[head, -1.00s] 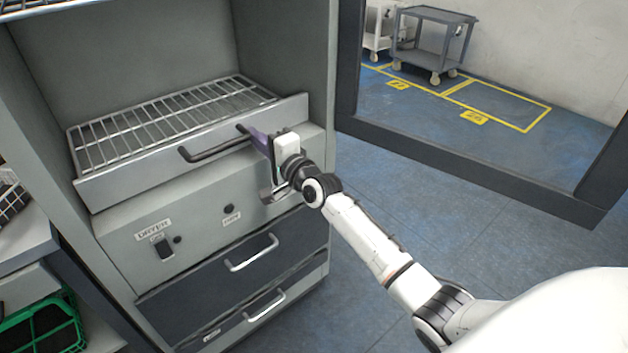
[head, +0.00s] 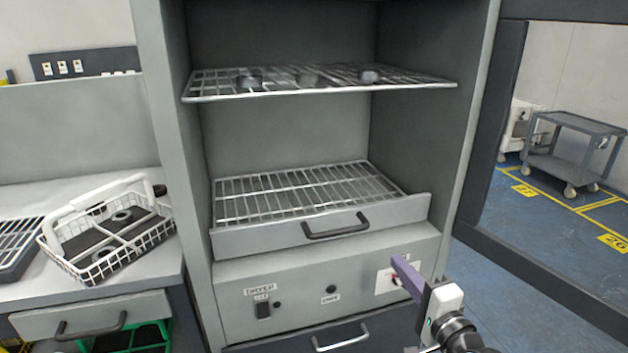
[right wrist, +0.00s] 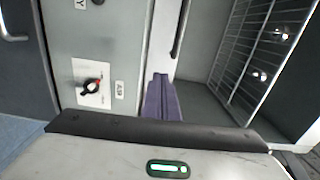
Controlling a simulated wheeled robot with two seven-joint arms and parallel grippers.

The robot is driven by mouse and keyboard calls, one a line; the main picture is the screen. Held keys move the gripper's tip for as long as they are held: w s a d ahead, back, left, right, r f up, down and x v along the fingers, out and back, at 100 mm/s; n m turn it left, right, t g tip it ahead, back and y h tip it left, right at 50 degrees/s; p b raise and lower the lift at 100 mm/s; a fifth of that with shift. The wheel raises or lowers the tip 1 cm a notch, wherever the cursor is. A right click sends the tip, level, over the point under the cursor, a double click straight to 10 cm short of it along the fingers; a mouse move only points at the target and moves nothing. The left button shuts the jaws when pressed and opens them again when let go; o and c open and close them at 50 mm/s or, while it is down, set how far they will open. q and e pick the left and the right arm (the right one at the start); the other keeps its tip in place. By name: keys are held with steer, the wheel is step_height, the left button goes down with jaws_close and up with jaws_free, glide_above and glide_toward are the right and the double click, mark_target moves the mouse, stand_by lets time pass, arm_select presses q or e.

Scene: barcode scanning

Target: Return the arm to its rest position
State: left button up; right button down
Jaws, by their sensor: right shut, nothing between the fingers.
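My right gripper (head: 403,266) has purple fingers, is shut and holds nothing. In the head view it is at the lower right, in front of the dryer's control panel, below and to the right of the drawer handle (head: 336,226). Its shut fingers also show in the right wrist view (right wrist: 160,98), between the grey panel and the rack. The wrist and part of the forearm of my right arm are at the bottom right edge. My left gripper is not in view.
The grey dryer cabinet (head: 455,120) has an upper rack (head: 215,92) with dark round parts and a lower rack drawer (head: 250,240). A red-black knob (right wrist: 92,86) is on the panel. A white wire basket (head: 92,276) stands on the left counter. A cart (head: 575,150) stands right.

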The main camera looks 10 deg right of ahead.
steer(key=s+a+f+n+g, duration=0.3)
steer(key=s+f+n, duration=0.3)
steer(key=s+f, duration=0.2)
steer(key=s+a+f+n+g, duration=0.3)
steer(key=s+f+n, duration=0.3)
steer(key=s+f, duration=0.3)
steer(key=s+a+f+n+g, duration=0.3)
steer(key=s+a+f+n, duration=0.2)
steer(key=s+f, duration=0.4)
steer(key=s+n, duration=0.1)
steer(key=s, duration=0.2)
steer(key=shift+s, duration=0.35)
steer(key=shift+s+f, duration=0.1)
steer(key=shift+f, duration=0.05)
